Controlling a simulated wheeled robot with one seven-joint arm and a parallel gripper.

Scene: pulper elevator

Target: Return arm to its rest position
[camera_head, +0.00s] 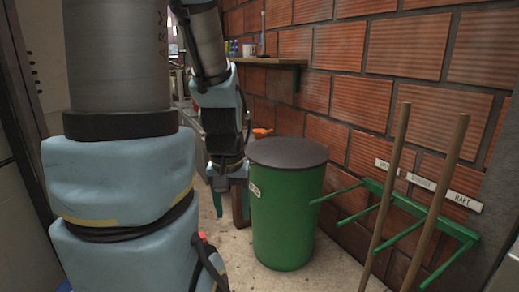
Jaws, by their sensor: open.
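My arm fills the left of the head view, with grey and pale blue links. Its far end hangs down and carries my gripper (231,200), which points at the floor just left of the green barrel. The gripper's fingers are apart. Something brown shows between and behind them, and I cannot tell what it is. I see nothing clearly held. The arm's near links hide much of the left side.
A green barrel (285,215) with a dark lid (287,152) stands near the brick wall (345,100). A green rack (400,215) with wooden handles (432,200) is at right. A shelf (270,61) holds small items. An orange item (262,131) is behind the barrel. Concrete floor (325,275) is clear in front.

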